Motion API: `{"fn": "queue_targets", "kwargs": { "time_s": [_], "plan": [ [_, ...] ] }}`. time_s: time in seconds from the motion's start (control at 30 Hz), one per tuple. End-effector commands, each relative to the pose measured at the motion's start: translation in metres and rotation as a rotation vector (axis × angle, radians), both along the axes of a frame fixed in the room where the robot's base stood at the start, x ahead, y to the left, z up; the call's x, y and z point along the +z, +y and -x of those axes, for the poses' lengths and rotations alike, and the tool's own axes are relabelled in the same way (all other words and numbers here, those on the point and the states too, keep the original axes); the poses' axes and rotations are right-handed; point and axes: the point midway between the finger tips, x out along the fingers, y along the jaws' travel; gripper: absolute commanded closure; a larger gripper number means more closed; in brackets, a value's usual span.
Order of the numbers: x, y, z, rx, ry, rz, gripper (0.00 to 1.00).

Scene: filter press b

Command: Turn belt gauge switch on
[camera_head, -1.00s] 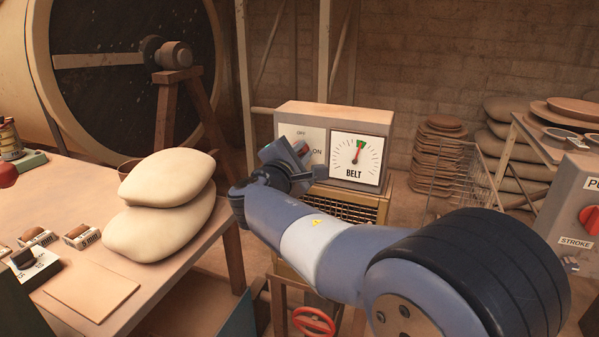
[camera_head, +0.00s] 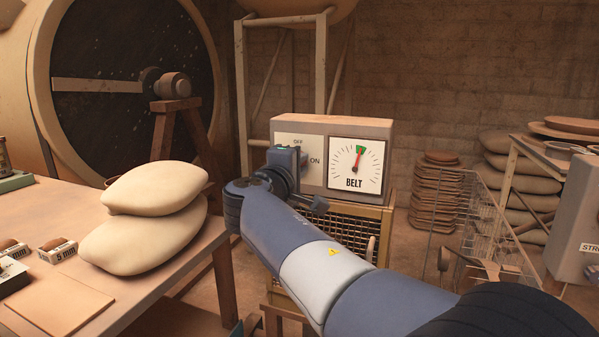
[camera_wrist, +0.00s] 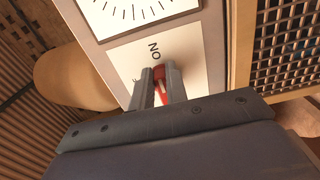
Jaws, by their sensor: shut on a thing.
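The belt gauge box (camera_head: 345,125) stands ahead of me, its round dial (camera_head: 356,165) marked BELT with the needle up at the green patch. The white switch plate (camera_head: 288,140) beside the dial carries OFF at the top and ON at the right. In the wrist view, the red switch knob (camera_wrist: 159,83) sits between the two fingers of my gripper (camera_wrist: 161,77), which is shut on it. The ON label (camera_wrist: 153,50) lies just beyond the fingertips.
A table with two stacked sacks (camera_head: 150,215) stands at the left. A yellow-framed mesh stand (camera_head: 338,218) is under the gauge box. Brick wall lies behind.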

Motion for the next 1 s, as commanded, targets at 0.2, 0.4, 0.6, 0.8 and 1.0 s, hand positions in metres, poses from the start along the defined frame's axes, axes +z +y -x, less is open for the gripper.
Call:
{"fn": "queue_targets", "kwargs": {
  "time_s": [0.2, 0.4, 0.6, 0.8, 1.0],
  "plan": [
    [-0.0011, -0.0002, 0.0000, -0.001, -0.002, -0.010, 1.00],
    [-0.0012, -0.0002, 0.0000, -0.001, -0.001, -0.009, 1.00],
    [-0.0010, -0.0001, -0.0001, -0.001, -0.001, -0.009, 0.72],
    [-0.0006, -0.0001, -0.0001, -0.001, -0.002, -0.008, 0.64],
    [0.0000, 0.0013, 0.0028, 0.000, -0.002, -0.008, 0.64]
  ]
}}
